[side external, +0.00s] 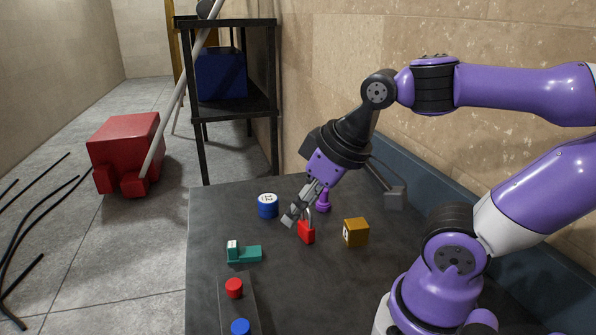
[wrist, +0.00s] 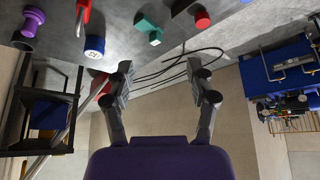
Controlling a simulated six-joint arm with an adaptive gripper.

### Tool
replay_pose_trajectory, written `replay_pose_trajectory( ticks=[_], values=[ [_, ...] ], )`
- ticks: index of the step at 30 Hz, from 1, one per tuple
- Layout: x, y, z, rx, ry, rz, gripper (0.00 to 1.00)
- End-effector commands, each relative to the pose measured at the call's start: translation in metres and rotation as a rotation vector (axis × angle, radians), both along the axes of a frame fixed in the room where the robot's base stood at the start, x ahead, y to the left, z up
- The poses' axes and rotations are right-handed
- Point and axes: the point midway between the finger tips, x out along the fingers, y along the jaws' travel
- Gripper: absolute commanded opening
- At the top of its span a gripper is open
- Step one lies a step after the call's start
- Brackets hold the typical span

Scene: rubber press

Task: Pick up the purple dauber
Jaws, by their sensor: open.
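In the wrist view the dauber (wrist: 29,24) is at the upper left corner, well to the left of my fingers. My gripper (side external: 298,209) is open and tilted above the table. In the side view its fingers overlap the padlock's surroundings and sit left of the dauber. In the wrist view my gripper (wrist: 160,70) shows empty space between its fingertips. I cannot tell the exact height of the fingers.
A blue cylinder (side external: 268,206) stands to the left and an orange block (side external: 356,232) to the right. A teal piece (side external: 245,253) and a panel (side external: 237,303) with red and blue buttons are nearer. A grey object (side external: 395,198) lies by the wall.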

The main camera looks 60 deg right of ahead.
Motion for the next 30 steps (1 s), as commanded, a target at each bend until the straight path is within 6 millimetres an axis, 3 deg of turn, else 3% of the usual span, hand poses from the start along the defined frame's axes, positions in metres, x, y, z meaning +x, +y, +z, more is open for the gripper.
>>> replay_pose_trajectory(
  ticks=[7,11,14,18,24,27,30],
  values=[
    [0.005,-0.005,0.002,-0.006,0.013,-0.011,0.64],
    [0.026,-0.031,0.009,-0.025,0.069,-0.052,0.64],
    [0.050,-0.070,0.011,-0.034,0.136,-0.094,0.64],
    [0.073,-0.141,0.000,-0.026,0.229,-0.146,0.64],
    [0.071,-0.230,-0.032,0.013,0.314,-0.187,0.64],
    [0.065,-0.255,-0.043,0.028,0.332,-0.196,0.64],
    [0.063,-0.265,-0.052,0.035,0.341,-0.198,0.64]
  ],
)
